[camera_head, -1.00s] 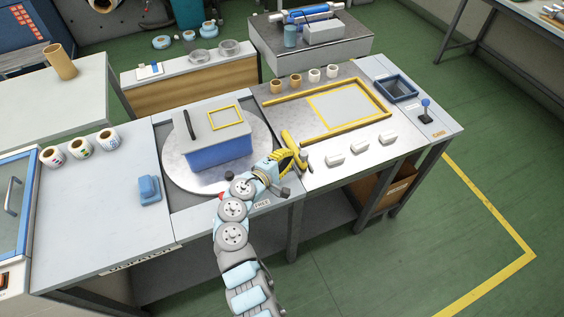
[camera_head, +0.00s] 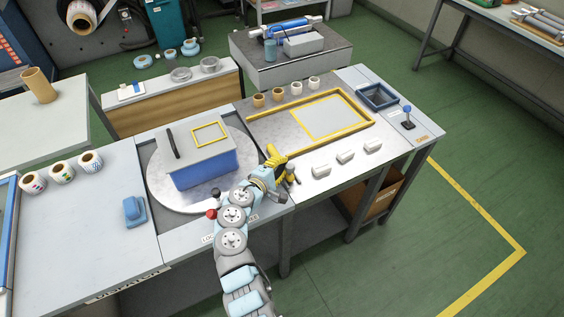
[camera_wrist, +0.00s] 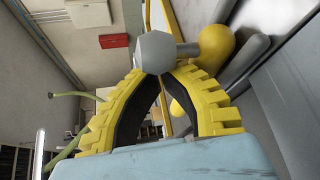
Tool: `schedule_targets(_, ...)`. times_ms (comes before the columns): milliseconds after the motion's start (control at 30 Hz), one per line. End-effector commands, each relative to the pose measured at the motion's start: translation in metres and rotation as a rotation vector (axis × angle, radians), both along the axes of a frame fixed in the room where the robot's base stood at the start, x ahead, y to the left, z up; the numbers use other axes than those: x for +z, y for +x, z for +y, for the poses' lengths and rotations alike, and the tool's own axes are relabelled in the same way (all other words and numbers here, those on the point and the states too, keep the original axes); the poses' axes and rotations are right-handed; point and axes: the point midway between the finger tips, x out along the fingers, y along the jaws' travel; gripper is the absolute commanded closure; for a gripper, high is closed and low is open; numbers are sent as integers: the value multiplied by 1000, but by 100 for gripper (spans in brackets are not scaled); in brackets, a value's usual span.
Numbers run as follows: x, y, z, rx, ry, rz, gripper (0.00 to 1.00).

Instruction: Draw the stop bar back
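My gripper (camera_head: 272,160) is at the right front of the round turntable, beside the right-hand worktop. In the wrist view its yellow toothed fingers (camera_wrist: 170,72) come close together at the tips. A grey hex-ended rod (camera_wrist: 155,52) lies right at the fingertips and covers part of them. It runs toward a yellow ball (camera_wrist: 216,46). I cannot tell if the fingers press on the rod, or whether the rod is the stop bar.
A grey-topped blue box (camera_head: 205,166) stands on the turntable (camera_head: 160,190). A red knob (camera_head: 211,214) is at the front edge, left of my arm. White blocks (camera_head: 345,157) line the right worktop near a yellow frame (camera_head: 368,122). A blue dispenser (camera_head: 134,211) sits left.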

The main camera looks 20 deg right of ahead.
Motion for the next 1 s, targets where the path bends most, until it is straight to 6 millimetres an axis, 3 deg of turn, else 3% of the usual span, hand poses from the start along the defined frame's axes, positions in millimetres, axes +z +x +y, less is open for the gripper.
schedule_targets(700, 1, -70, -9, -1, -3, 2, 100)
schedule_targets(1000, 0, -77, -10, -3, -2, 2, 100)
